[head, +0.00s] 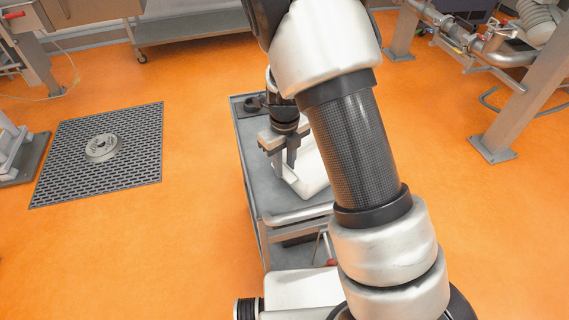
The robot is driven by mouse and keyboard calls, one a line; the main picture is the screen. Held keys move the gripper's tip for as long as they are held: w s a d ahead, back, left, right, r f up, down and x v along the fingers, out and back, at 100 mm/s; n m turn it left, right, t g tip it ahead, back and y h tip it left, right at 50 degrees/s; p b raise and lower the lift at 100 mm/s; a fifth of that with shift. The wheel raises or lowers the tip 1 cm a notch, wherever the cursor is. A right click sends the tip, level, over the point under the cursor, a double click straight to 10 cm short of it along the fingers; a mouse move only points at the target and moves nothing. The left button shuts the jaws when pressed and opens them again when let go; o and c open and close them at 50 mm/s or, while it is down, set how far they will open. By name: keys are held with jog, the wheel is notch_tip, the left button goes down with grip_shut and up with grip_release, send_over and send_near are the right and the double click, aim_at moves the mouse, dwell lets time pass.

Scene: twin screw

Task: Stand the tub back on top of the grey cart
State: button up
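The white tub (314,174) is at the top of the grey cart (257,170), towards its right side. My arm covers much of the tub, so I cannot tell whether it stands flat, is tilted or is held just above the cart. My gripper (284,166) points down at the tub's left end, with its fingers at the tub's near wall or rim. A small gap shows between the fingers, but whether they grip the wall is too small to tell.
A small dark object (254,104) lies at the cart's far left corner. The cart's handle (298,214) is at the near end. A dark floor grate (75,170) is at left. Metal legs and pipes (505,130) stand at right. Orange floor is clear around the cart's left.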

jog(key=o, duration=0.4)
jog(key=shift+o, duration=0.2)
jog(key=shift+r, duration=0.1)
jog(key=s+d+r+n+t+y+p, duration=0.15)
jog(key=r+n, duration=0.25)
jog(key=r, duration=0.6)
jog(key=s+d+r+n, duration=0.1)
jog(key=s+r+n, duration=0.2)
jog(key=r, duration=0.8)
jog(key=s+d+r+n+t+p, duration=0.1)
jog(key=s+d+r+n+t, duration=0.1)
jog(key=s+r+n, duration=0.4)
jog(key=s+d+r+n+t+h+p, duration=0.1)
jog(key=s+d+r+n, duration=0.4)
jog(key=s+n, duration=0.5)
jog(key=shift+d+r+n+t+p, duration=0.2)
jog(key=shift+r+n+t+p, duration=0.6)
jog(key=shift+n, duration=2.3)
